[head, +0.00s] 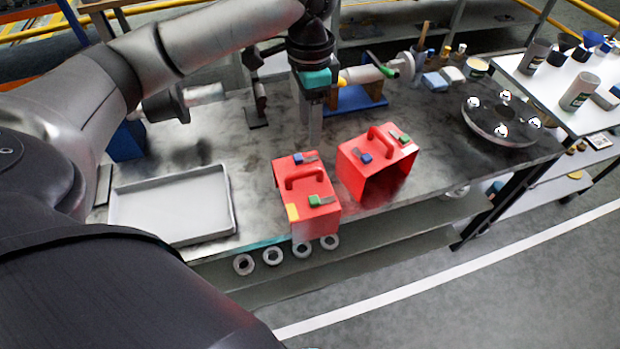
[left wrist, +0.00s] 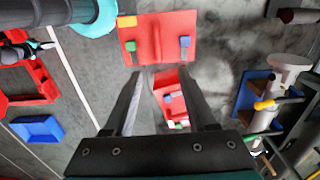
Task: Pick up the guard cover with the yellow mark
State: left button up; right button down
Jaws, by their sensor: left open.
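The guard cover with the yellow mark (head: 326,187) is a red box-like cover with a handle on top, standing near the front edge of the workbench. Its yellow patch is at a front corner; it also has blue and green tabs. In the left wrist view this cover (left wrist: 163,22) lies beyond the fingertips. A second red cover (head: 352,176), with blue and green tabs and no visible yellow, stands to its right; part of it (left wrist: 160,84) shows between the fingers in the wrist view. My left gripper (head: 312,138) is open and empty, above and behind the covers. My right gripper is not in view.
A grey tray (head: 170,205) lies on the bench (head: 240,135) to the left. A blue vise-like fixture (head: 355,99) stands behind the covers. A round plate with shiny balls (head: 500,122) is at the right. Rings (head: 272,256) sit below the front edge. Bench right of the covers is clear.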

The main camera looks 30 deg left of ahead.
aim_at(310, 169)
pick_arm(q)
notch_tip(310, 169, down, 9)
jog(key=shift+r+b, duration=0.1)
jog(key=shift+b, duration=0.45)
jog(key=shift+s+d+f+b, duration=0.1)
jog(key=shift+f+b, duration=0.05)
jog(key=shift+f, duration=1.2)
jog(key=shift+s+f+b, duration=0.1)
jog(key=shift+f+b, duration=0.05)
jog(key=shift+f, duration=1.15)
jog(key=shift+c, duration=0.4)
grip_shut()
jog(key=shift+r, duration=0.1)
